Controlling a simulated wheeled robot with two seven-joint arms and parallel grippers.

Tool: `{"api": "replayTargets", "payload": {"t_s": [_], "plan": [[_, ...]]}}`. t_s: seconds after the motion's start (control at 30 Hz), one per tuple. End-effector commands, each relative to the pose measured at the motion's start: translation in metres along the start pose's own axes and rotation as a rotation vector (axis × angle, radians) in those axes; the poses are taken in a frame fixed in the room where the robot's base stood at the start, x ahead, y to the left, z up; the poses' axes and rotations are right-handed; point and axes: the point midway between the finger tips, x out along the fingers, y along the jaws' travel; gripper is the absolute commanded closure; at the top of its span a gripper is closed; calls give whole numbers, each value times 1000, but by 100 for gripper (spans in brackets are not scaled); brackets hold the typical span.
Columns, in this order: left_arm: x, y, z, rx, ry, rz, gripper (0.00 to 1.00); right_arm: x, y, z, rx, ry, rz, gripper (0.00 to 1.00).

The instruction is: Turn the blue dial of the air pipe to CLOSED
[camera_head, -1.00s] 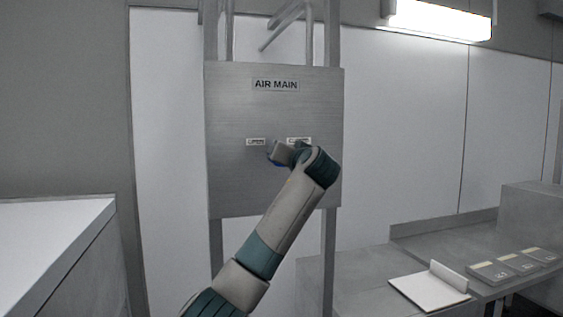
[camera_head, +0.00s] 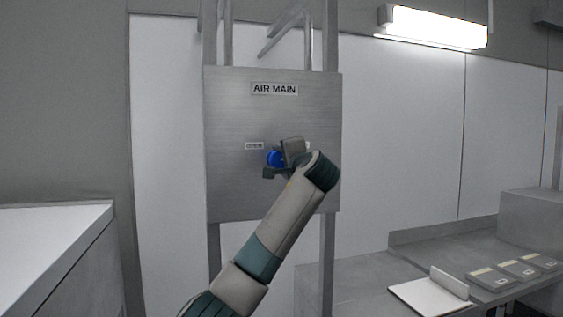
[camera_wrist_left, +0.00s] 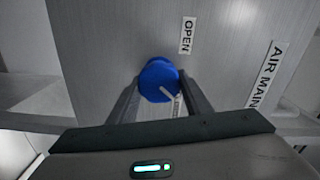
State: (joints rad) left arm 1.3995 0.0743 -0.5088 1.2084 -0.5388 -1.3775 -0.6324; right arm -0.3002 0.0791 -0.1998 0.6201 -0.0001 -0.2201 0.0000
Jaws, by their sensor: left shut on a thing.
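The blue dial (camera_head: 273,158) is on the metal panel (camera_head: 230,190) under the AIR MAIN sign. My left gripper (camera_head: 281,160) is shut on it; the fingers and wrist partly cover it. In the left wrist view the blue dial (camera_wrist_left: 157,76) sits between the two fingers. Its white mark points to the lower right, towards a label (camera_wrist_left: 178,106) largely hidden by a finger. The OPEN label (camera_wrist_left: 187,35) is on the opposite side of the dial. In the head view a small label (camera_head: 254,146) is left of the dial. My right gripper is out of view.
A white-topped counter (camera_head: 60,218) stands at the left. A grey bench (camera_head: 425,262) at the lower right carries a white folder-like object (camera_head: 428,295) and several flat labelled boxes (camera_head: 490,280). Pipes (camera_head: 285,35) rise above the panel.

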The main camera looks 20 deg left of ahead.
Motion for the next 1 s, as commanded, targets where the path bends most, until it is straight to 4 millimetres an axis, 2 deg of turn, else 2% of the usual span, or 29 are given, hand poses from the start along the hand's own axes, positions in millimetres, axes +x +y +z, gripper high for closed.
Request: {"api": "replayTargets", "payload": {"t_s": [0.3,0.8,0.83,0.87,0.9,1.0], "plan": [[0,3,0,144,0,2,78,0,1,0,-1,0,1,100],[0,3,0,168,0,3,78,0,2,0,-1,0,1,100],[0,3,0,168,0,3,48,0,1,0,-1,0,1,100],[0,3,0,168,0,3,41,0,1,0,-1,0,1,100],[0,3,0,168,0,2,37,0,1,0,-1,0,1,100],[0,2,0,167,0,2,37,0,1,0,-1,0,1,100]]}}
